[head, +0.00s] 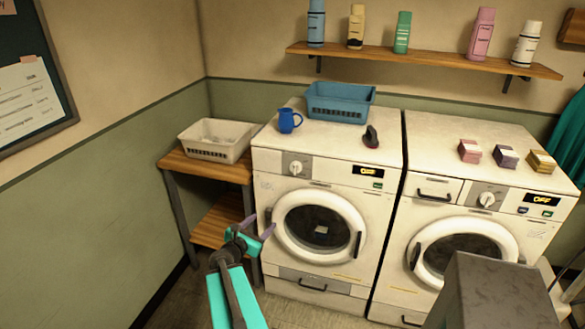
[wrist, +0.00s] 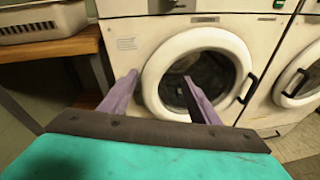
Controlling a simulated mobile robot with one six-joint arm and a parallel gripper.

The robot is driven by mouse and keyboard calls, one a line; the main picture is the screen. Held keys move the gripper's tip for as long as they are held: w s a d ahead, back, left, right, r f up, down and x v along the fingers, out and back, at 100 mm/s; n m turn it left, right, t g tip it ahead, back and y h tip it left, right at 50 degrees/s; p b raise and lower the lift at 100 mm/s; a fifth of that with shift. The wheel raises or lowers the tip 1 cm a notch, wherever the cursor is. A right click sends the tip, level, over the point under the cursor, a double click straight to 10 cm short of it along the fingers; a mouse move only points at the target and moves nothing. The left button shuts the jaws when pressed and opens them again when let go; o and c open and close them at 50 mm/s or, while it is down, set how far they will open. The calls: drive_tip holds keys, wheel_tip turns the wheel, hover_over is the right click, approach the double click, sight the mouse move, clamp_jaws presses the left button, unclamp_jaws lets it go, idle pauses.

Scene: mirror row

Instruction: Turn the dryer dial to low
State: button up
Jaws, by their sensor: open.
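Two white front-loading machines stand side by side in the head view. The left machine (head: 276,233) has no drawer at its top left, so it looks like the dryer. Its white dial (head: 296,168) sits on a grey panel, with a lit display (head: 368,171) that seems to read OFF. The dial's setting marks are too small to read. My gripper (head: 258,226) is open and empty, below the dial and in front of the left side of the round door (head: 285,228). In the wrist view the fingers frame the door's left rim (wrist: 152,82); the dial is out of frame.
The right machine (head: 395,277) has a drawer, its own dial (head: 486,199) and an OFF display. A blue mug (head: 289,121), blue basket (head: 370,96) and dark object (head: 371,137) are on the left machine. A wooden stand (head: 175,161) with a white basket (head: 239,153) is at left.

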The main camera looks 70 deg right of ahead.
sight(294, 170)
drive_tip(key=s+d+r+n+h+p, duration=0.1)
drive_tip(key=s+d+r+n, duration=0.1)
drive_tip(key=r, duration=0.3)
drive_tip(key=s+d+r+n+h+p, duration=0.1)
drive_tip(key=s+d+r+n, duration=0.1)
drive_tip(key=d+r, duration=0.2)
wheel_tip(294, 170, up, 2)
drive_tip(key=shift+s+d+r+n, duration=0.25)
drive_tip(key=shift+s+n, duration=0.05)
drive_tip(key=shift+s+d+p, duration=0.2)
drive_tip(key=shift+d+p, duration=0.9)
drive_tip(key=shift+d, duration=5.8)
